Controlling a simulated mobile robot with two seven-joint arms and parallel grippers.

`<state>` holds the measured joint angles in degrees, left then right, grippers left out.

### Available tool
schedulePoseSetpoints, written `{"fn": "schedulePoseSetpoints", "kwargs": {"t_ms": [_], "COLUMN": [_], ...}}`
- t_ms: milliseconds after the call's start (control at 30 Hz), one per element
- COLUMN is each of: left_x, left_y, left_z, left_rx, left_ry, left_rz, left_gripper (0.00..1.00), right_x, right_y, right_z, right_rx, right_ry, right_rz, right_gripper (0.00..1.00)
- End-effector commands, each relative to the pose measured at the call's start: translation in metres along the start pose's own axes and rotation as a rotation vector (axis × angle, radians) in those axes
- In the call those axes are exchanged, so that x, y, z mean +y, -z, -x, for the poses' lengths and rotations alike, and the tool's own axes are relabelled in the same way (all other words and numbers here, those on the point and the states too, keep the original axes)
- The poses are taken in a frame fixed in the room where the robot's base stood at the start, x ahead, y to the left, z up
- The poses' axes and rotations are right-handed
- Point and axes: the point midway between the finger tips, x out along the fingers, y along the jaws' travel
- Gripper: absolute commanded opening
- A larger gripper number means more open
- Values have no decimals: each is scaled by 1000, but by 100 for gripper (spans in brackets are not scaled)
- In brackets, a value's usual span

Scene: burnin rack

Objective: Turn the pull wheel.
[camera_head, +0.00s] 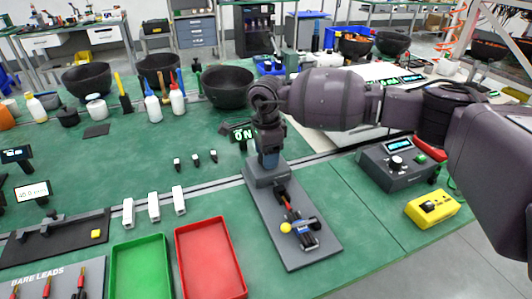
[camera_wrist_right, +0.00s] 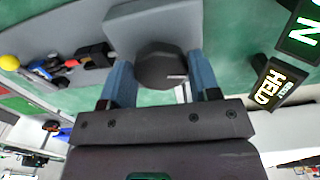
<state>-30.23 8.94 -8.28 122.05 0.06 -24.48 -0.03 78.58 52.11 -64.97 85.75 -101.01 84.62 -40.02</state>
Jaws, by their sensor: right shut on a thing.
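The pull wheel (camera_wrist_right: 160,66) is a dark, faceted knob on a grey block, seen in the right wrist view between my right gripper's two blue fingers. The grey fixture (camera_head: 318,252) is a long plate on the green bench in the head view, with its upright block (camera_head: 264,176) at the far end. My right gripper (camera_head: 268,160) points down at that block and is shut on the wheel. It also shows in the wrist view (camera_wrist_right: 163,85). The gripper hides the wheel in the head view. My left gripper is not in view.
On the plate's near end are a yellow ball (camera_head: 285,228) and a small clamp with red and black parts. A red tray (camera_head: 240,290) and a green tray (camera_head: 116,254) lie to the left. A grey meter box (camera_head: 398,180) and a yellow box (camera_head: 436,210) stand to the right.

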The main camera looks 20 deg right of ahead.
Motion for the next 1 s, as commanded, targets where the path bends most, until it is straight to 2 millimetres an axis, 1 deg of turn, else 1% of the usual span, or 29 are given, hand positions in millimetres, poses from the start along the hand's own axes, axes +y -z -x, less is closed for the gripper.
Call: {"fn": "schedulePoseSetpoints", "kwargs": {"t_ms": [33, 200, 400, 667, 1000], "left_x": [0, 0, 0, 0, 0], "left_y": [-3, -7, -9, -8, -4], "left_z": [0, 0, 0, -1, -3], "left_rx": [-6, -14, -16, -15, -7], "left_ry": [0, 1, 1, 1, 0], "left_rz": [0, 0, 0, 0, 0], "left_gripper": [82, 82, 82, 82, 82], "right_x": [1, 2, 2, 2, 2], "right_y": [0, 0, 0, 0, 0], "right_z": [-4, -4, -4, -3, -3], "right_rx": [2, 2, 1, 1, 0], "right_ry": [-6, -6, -6, -6, -6], "right_rz": [37, 147, 231, 277, 280], "right_gripper": [33, 33, 33, 33, 33]}}
